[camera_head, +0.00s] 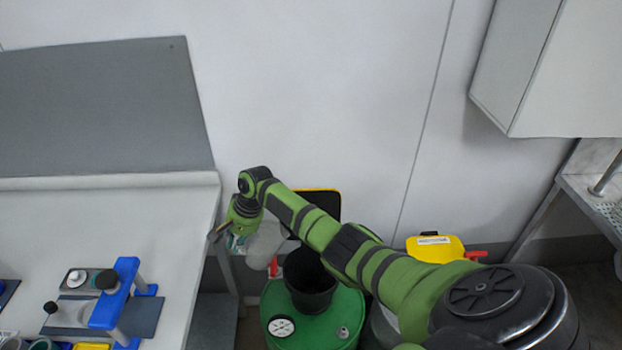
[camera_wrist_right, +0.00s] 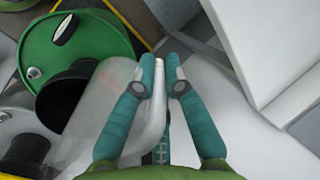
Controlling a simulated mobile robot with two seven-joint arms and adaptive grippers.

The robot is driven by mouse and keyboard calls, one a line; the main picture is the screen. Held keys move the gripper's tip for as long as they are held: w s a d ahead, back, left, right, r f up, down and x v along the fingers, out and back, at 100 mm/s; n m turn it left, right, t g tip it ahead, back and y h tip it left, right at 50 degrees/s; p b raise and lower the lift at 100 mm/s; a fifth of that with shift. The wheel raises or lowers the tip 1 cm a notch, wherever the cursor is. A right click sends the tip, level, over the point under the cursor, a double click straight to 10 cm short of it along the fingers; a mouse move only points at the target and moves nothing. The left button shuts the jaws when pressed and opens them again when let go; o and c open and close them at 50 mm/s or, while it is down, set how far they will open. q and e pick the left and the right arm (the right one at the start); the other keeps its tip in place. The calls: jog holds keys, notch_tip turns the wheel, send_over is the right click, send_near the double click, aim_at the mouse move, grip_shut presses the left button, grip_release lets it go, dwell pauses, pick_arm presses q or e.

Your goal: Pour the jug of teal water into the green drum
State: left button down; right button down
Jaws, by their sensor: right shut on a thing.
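The green drum (camera_head: 345,318) stands on the floor at the bottom middle of the head view. A black funnel (camera_head: 310,285) sits on its top, beside a round white gauge. The wrist view also shows the drum (camera_wrist_right: 60,35) and its funnel (camera_wrist_right: 65,98). My right gripper (camera_head: 226,232) is left of the drum and above it. In the wrist view my right gripper (camera_wrist_right: 166,72) is shut on the pale handle of the translucent jug (camera_wrist_right: 100,110). The jug also shows in the head view (camera_head: 265,244), close to the funnel's upper left. I cannot make out teal water or a stream. My left gripper is out of view.
A white workbench (camera_head: 190,220) with a blue stand (camera_head: 125,290) is at the left. A yellow container (camera_head: 435,247) with a red spout stands behind my right arm. In the wrist view another black funnel (camera_wrist_right: 25,152) is at lower left. A shelf (camera_head: 600,200) is at right.

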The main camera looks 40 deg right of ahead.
jog(key=shift+w+a+f+g+h+b, duration=0.25)
jog(key=shift+a+f+g+h+b, duration=0.25)
jog(key=shift+b, duration=0.8)
jog(key=shift+w+a+f+g+h+b, duration=0.3)
jog(key=shift+f+h+b, duration=0.45)
jog(key=shift+b, duration=0.55)
jog(key=shift+w+a+f+g+h+b, duration=0.35)
jog(key=shift+f+b, duration=0.35)
jog(key=shift+b, duration=0.6)
jog(key=shift+s, duration=0.15)
